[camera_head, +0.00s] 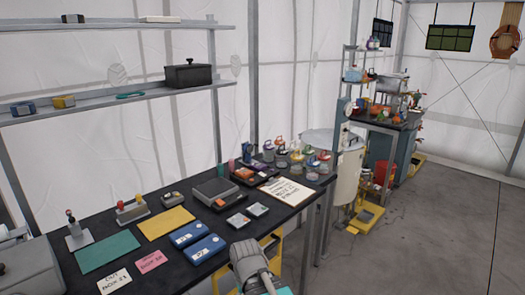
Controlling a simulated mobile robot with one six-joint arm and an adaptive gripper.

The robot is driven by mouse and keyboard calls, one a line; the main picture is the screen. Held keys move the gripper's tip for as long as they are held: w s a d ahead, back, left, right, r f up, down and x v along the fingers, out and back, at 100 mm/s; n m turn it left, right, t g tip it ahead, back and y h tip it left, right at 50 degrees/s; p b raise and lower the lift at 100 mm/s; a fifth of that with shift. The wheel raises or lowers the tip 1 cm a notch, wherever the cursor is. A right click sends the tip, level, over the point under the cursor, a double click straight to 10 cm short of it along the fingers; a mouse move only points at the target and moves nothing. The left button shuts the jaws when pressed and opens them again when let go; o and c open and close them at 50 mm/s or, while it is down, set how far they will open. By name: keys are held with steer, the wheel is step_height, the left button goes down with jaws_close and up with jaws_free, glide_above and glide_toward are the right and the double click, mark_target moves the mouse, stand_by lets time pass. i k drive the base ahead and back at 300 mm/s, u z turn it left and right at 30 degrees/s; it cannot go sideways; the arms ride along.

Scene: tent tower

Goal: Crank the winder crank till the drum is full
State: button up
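I cannot make out a winder crank or its drum for certain in the head view. My gripper (248,256) shows from above at the bottom edge, in front of the black bench. Its fingers are too small and foreshortened to tell open from shut, and I see nothing clearly held.
The black bench (150,256) carries blue boxes (203,249), a grey scale (215,190), a clipboard (287,190) and several jars. A pale cylindrical tank (347,178) and a cluttered far bench (377,123) stand beyond it. The grey floor (440,235) at right is clear.

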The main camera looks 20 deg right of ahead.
mark_target(250, 149)
steer(key=k, duration=1.15)
steer(key=z, duration=0.4)
steer(key=i, duration=1.75)
steer(key=u, duration=0.05)
